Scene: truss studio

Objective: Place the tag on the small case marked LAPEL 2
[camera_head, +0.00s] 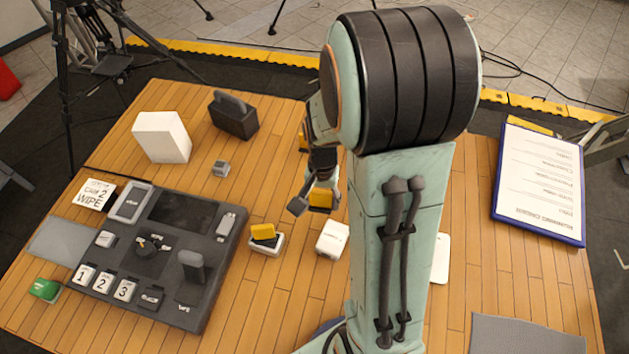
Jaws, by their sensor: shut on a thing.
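My gripper (317,200) is at the middle of the table, partly hidden by my arm. It is shut on a small yellow tag (320,197), which shows between its dark fingers. A small white case (332,239) sits on the table, nearer the camera than the gripper and apart from it. Another small white case (267,247) to its left has a yellow piece (263,232) on top. Any lettering on these cases is too small to read, so I cannot tell which is LAPEL 2.
A dark tray (215,290) with several devices and numbered blocks fills the left. A white box (162,137), a black case (233,115) and a small grey block (221,168) stand behind it. A blue clipboard (541,236) lies at right. My arm hides the table's centre right.

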